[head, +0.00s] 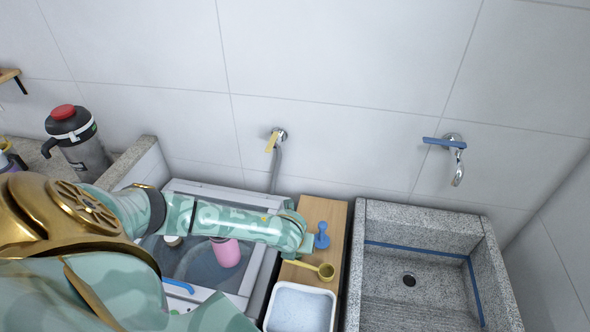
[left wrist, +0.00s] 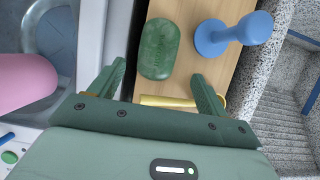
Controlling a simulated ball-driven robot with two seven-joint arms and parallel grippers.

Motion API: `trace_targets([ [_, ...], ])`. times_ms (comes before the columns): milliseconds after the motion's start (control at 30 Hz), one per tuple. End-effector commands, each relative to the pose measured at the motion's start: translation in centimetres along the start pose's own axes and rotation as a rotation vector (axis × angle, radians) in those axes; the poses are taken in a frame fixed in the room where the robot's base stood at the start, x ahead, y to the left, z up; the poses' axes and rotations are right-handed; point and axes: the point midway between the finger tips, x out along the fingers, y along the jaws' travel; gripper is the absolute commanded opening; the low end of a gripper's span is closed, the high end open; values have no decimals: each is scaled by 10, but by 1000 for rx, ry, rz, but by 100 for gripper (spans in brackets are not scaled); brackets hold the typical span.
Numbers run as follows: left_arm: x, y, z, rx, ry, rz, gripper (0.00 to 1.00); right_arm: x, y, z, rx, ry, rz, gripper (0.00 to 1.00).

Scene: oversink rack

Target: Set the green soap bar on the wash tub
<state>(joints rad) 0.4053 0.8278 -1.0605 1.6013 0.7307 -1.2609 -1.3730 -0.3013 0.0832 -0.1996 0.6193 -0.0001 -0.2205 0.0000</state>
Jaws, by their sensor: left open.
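The green soap bar (left wrist: 159,49) lies flat on a wooden board (left wrist: 191,12). In the head view my left arm and gripper hide the soap bar. My left gripper (left wrist: 158,72) is open and empty, its two fingers pointing toward the soap bar. The soap's near end is close to the gap between the fingertips. In the head view this gripper (head: 304,246) is over the board. A grey speckled stone tub (head: 470,224), which may be the wash tub, stands right of the board. My right gripper is not in view.
A blue knobbed object (head: 321,237) stands on the board right of the soap. A yellow scoop (head: 326,271) lies nearer me, above a white basin (head: 333,310). A pink cylinder (head: 226,252) sits in the left basin. The stone tub's floor looks clear.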

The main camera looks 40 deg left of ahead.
Motion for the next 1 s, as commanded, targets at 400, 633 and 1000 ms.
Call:
trace_targets([
  [400,42,5,-1,2,-1,0,77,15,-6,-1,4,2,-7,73],
  [633,41,5,-1,1,0,0,40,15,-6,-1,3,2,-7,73],
  [1000,40,5,-1,1,0,1,23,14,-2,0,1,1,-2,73],
])
